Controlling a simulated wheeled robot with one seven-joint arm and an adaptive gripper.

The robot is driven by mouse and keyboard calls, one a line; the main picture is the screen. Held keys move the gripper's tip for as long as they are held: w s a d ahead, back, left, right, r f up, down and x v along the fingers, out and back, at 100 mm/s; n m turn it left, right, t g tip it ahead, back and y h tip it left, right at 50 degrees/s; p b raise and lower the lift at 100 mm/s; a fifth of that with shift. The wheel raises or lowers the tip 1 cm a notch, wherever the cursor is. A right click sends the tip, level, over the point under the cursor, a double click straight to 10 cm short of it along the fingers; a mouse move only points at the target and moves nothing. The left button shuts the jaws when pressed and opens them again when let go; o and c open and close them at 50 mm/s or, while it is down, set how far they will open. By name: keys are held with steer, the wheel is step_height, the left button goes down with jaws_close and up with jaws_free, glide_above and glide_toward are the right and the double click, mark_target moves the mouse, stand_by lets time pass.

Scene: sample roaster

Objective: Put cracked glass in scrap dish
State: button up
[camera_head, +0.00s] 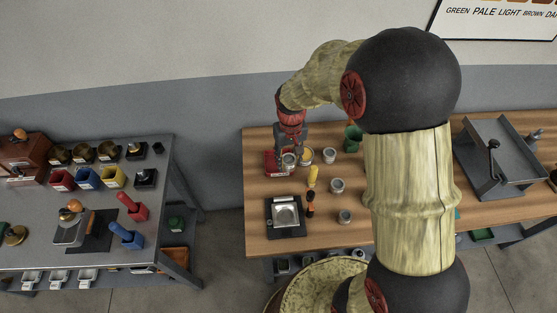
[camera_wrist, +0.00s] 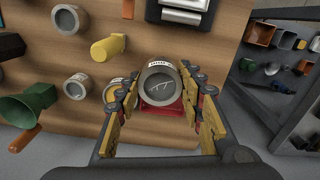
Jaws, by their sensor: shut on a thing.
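My gripper (camera_head: 289,152) is over the left part of the wooden table. Its fingers (camera_wrist: 160,92) are shut on the cracked glass (camera_wrist: 159,84), a grey round-rimmed piece with white crack lines on its dark face. The cracked glass also shows below the fingers in the head view (camera_head: 288,161). A red object (camera_head: 271,164) is just left of it and shows partly behind the glass in the wrist view (camera_wrist: 164,111). I cannot tell whether glass and red object touch. No scrap dish can be told for sure.
A yellow-topped round container (camera_head: 305,155) stands close right of my gripper. Nearby are a yellow tool (camera_head: 312,176), metal cups (camera_head: 337,185), a green funnel-shaped piece (camera_wrist: 28,104) and a black-based device (camera_head: 285,214). A grey side table (camera_head: 120,190) stands left across a gap.

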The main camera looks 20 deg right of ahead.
steer(key=w+f, duration=0.2)
steer(key=w+f+b, duration=0.1)
steer(key=w+f, duration=0.4)
steer(key=w, duration=0.1)
steer(key=shift+w+a+f+b, duration=0.15)
steer(key=shift+w+a+b, duration=0.05)
steer(key=shift+a+b, duration=0.2)
steer(key=shift+w+f+b, duration=0.15)
steer(key=shift+f+b, duration=0.2)
steer(key=shift+f, duration=1.3)
steer(key=shift+f, duration=0.2)
steer(key=o, duration=1.1)
steer(key=shift+c, duration=0.2)
